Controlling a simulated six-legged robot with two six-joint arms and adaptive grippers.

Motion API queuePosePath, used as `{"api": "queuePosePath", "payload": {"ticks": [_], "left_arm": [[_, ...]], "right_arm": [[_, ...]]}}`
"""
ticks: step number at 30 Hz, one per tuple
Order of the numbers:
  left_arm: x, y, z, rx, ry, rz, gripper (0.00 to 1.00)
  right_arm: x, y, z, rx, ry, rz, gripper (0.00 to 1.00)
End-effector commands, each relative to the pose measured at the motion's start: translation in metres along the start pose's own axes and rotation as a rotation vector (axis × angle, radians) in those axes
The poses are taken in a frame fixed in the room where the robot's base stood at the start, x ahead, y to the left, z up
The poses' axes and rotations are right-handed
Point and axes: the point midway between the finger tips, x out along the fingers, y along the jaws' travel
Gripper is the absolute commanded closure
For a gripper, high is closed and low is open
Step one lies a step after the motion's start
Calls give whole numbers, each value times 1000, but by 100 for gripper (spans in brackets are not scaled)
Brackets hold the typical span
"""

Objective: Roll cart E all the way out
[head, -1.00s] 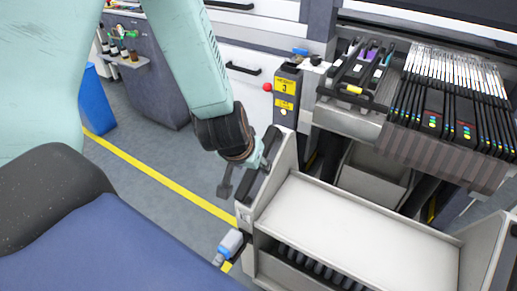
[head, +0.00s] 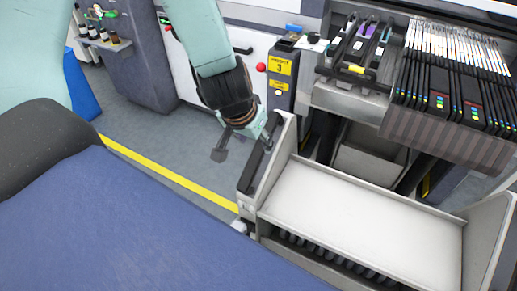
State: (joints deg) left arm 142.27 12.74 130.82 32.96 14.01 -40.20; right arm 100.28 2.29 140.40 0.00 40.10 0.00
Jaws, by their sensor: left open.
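A grey-white cart (head: 365,215) with a flat top tray stands at the lower right, in front of the feeder machine. No letter on it can be read. A black bar handle (head: 250,172) runs along its left side panel. My left gripper (head: 243,148) is open at the far upper end of this handle. One dark finger hangs to the left of the handle, and the other is close to its top end; I cannot tell whether it touches. My right gripper is not in view.
The feeder machine (head: 455,125) with rows of feeders stands behind the cart, beside a post with a yellow label 3 (head: 281,67). A yellow floor line (head: 165,172) crosses grey floor at left. A blue bin (head: 80,88) stands farther back.

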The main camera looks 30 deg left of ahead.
Motion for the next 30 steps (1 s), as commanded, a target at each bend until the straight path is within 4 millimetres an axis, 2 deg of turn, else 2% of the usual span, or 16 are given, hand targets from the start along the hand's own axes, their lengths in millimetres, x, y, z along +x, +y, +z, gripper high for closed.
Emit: {"api": "queuePosePath", "payload": {"ticks": [1, 3, 13, 18, 27, 30], "left_arm": [[11, 0, 2, 2, -1, -1, 47], [21, 0, 1, 1, 0, -1, 47], [58, -1, -1, 2, 0, 0, 47], [65, -2, -3, 1, 1, 0, 47], [66, -2, -3, 1, 1, 1, 47], [66, -2, -3, 1, 1, 1, 54]], "right_arm": [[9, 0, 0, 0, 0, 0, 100], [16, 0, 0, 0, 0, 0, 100], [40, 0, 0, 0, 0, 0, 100], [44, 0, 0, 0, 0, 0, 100], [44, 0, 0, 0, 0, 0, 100], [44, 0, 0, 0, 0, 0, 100]]}}
